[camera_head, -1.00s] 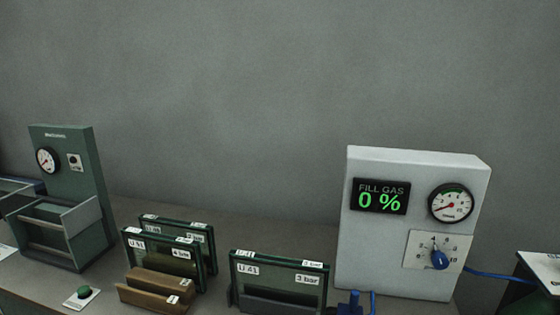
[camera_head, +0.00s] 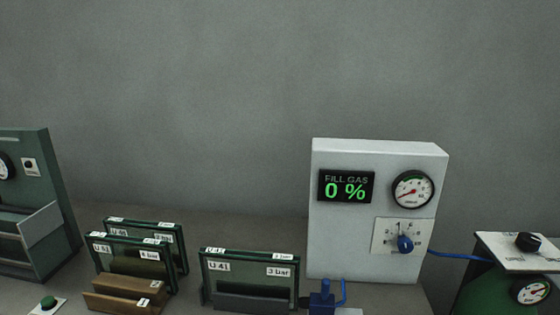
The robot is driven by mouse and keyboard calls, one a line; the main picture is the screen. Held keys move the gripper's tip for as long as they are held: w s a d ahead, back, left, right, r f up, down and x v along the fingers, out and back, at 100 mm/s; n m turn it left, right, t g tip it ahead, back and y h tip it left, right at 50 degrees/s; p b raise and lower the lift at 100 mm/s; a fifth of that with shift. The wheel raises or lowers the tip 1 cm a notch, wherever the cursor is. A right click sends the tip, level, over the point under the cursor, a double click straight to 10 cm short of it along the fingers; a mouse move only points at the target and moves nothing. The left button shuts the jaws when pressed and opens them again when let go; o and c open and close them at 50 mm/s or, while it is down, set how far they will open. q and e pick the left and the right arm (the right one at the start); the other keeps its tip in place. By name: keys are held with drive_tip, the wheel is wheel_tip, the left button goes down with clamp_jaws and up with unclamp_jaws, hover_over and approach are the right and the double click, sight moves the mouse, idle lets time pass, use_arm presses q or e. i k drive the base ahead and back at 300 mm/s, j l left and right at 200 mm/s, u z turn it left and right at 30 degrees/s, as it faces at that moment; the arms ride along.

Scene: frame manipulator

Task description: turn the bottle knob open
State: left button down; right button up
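A green bottle unit (camera_head: 478,292) stands at the right edge of the camera_head view, cut off by the frame. A white plate (camera_head: 505,252) on its top carries a black knob (camera_head: 528,242). The printing on the plate is too small to read, so the knob's setting cannot be told. A round gauge (camera_head: 531,290) sits on the front of the bottle unit below the knob. Neither of my grippers is in view.
A white fill gas panel (camera_head: 330,240) reads 0 % and has a gauge (camera_head: 412,189) and a blue knob (camera_head: 405,244). A blue hose (camera_head: 460,255) runs to the bottle unit. Framed panes (camera_head: 250,278) and a green machine (camera_head: 60,215) stand left.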

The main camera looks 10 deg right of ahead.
sight(527, 242)
drive_tip(key=z, duration=1.7)
